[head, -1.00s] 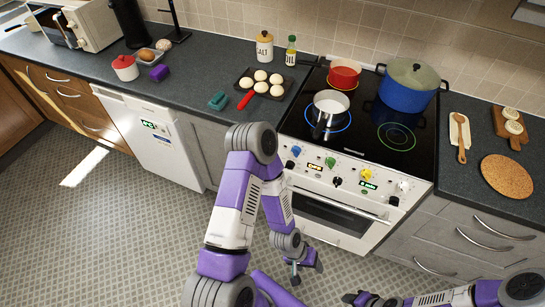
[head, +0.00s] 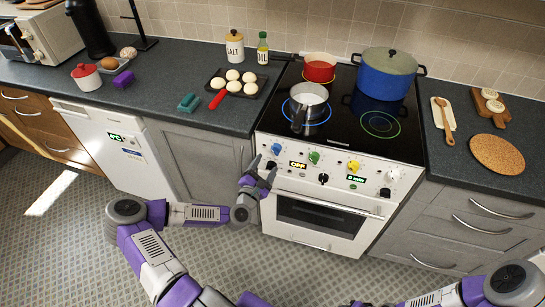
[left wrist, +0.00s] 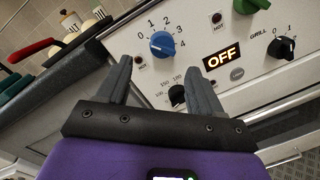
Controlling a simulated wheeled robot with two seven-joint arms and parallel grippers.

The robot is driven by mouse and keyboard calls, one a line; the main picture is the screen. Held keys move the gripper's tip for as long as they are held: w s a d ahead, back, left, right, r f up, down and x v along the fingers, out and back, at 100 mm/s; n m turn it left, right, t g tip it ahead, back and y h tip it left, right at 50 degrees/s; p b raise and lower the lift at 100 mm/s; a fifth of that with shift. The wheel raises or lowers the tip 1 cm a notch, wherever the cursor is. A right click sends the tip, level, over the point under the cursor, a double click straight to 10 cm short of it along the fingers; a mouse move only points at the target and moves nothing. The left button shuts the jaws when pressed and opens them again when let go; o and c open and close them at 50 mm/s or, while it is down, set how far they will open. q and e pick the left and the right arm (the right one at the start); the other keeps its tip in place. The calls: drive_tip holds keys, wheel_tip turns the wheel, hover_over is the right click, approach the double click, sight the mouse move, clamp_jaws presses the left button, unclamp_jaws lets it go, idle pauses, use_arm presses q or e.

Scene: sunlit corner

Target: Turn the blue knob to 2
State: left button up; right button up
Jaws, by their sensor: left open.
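The blue knob (head: 276,149) is at the left end of the white stove's front panel. In the left wrist view the blue knob (left wrist: 162,44) has the numbers 0 to 4 around its upper side; I cannot tell surely where its pointer stands. My left gripper (head: 262,170) is just in front of and below the knob. In the left wrist view its fingers (left wrist: 159,66) are spread, empty, with the knob beyond and between their tips, apparently not touched. Only links of my right arm show at the bottom right; its gripper is out of view.
A green knob (head: 314,157), a yellow knob (head: 353,166) and a white knob (head: 393,174) share the panel. An orange display (left wrist: 223,53) reads OFF. A black knob (left wrist: 177,95) lies below the blue one. The oven handle (head: 325,204) runs underneath. Pots stand on the hob.

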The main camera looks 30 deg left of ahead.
sight(276, 150)
use_arm(q)
drive_tip(key=w, duration=0.4)
drive_tip(key=w+b, duration=0.1)
drive_tip(key=w, duration=0.1)
drive_tip(key=shift+w+a, duration=0.35)
drive_tip(key=c, duration=1)
